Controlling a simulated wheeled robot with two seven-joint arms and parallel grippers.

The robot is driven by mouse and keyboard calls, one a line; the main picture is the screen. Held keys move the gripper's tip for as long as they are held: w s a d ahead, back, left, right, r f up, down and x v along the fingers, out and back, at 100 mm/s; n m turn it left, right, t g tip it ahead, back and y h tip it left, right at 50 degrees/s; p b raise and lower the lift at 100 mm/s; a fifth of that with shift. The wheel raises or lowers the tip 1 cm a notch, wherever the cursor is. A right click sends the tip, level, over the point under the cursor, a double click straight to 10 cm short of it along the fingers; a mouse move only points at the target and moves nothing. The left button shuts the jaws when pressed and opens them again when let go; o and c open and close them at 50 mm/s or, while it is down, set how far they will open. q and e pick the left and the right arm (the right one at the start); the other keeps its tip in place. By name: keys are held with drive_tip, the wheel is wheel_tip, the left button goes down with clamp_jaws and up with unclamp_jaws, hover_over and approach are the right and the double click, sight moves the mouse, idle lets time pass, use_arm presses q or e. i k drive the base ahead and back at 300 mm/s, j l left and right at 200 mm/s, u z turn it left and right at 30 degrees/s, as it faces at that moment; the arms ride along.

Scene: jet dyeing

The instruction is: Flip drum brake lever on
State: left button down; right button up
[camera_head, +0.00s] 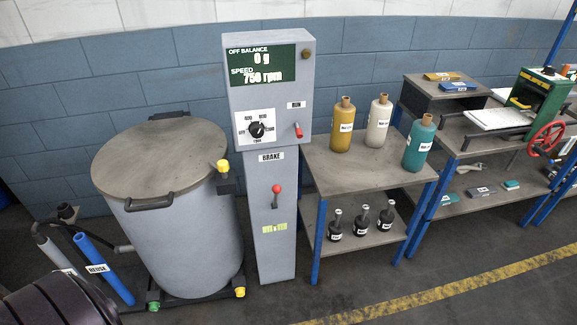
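The brake lever (276,194) has a red ball knob and a short stem. It sits in a slot on the front of the grey control column (272,230), below the BRAKE label (270,156). The knob is at the upper end of the slot. The large grey drum (178,240) with a closed round lid (160,158) stands left of the column. The display (262,66) reads off balance 0 g and speed 750 rpm. Neither gripper shows in the head view.
A red RUN switch (298,130) and a black dial (257,130) sit above the lever. A table (350,172) with several bottles stands close on the column's right. A blue REUSE pipe (100,268) is at lower left. The floor before the column is clear.

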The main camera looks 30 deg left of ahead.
sight(276, 189)
drive_tip(key=u, duration=1.1)
